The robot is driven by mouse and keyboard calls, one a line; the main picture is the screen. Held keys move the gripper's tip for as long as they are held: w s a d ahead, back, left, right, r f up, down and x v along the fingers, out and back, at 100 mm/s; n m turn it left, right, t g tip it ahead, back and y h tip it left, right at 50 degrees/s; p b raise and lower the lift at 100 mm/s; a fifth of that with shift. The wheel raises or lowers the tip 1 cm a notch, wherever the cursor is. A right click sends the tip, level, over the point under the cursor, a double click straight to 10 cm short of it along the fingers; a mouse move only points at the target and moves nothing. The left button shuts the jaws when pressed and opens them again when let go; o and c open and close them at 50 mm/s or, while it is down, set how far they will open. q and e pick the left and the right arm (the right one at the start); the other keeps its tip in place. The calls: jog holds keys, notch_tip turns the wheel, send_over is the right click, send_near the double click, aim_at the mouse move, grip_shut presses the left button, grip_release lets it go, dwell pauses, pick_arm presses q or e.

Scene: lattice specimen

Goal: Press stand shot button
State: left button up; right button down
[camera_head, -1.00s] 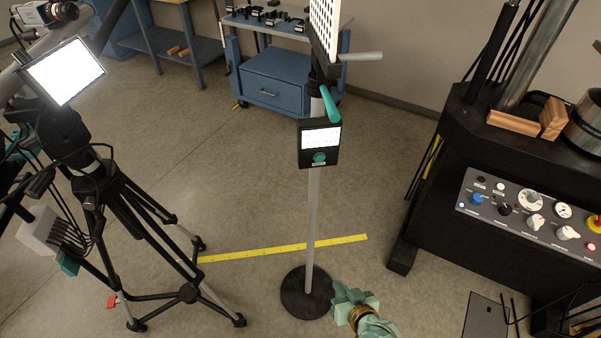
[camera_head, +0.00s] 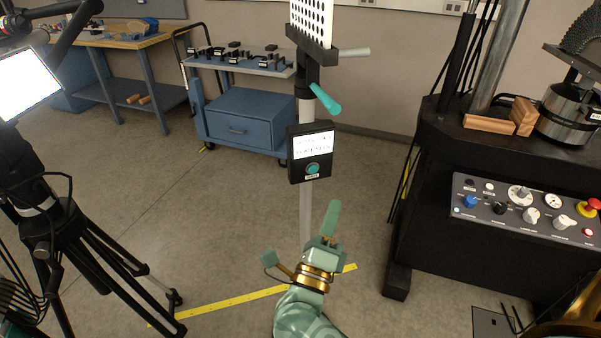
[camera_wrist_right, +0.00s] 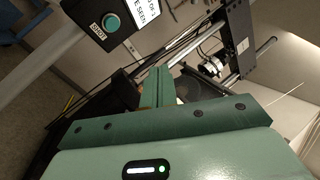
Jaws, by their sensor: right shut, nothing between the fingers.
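The stand holds a black box (camera_head: 310,152) with a white label screen and a round green button (camera_head: 312,169) below it, marked by a small label. In the right wrist view the green button (camera_wrist_right: 111,22) sits at the upper left, with "SHOT" lettered under it. My right gripper (camera_head: 332,212) is shut and empty, its fingers pointing up, below and slightly right of the box. In the right wrist view its fingers (camera_wrist_right: 158,88) are together, apart from the button. My left gripper is not visible.
A black tripod with a bright screen (camera_head: 27,82) stands at left. A black machine with a control panel (camera_head: 525,208) is at right. A blue cart (camera_head: 245,120) and a wooden bench (camera_head: 120,40) stand behind. Yellow tape (camera_head: 235,302) crosses the open floor.

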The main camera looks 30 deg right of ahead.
aim_at(313, 169)
dwell(0.3)
jog(key=w+d+b, duration=0.1)
jog(key=w+b, duration=0.2)
jog(key=w, duration=0.5)
jog(key=shift+w+d, duration=0.3)
jog(key=shift+d, duration=0.05)
jog(key=shift+w, duration=0.1)
dwell(1.8)
jog(key=shift+w, duration=0.35)
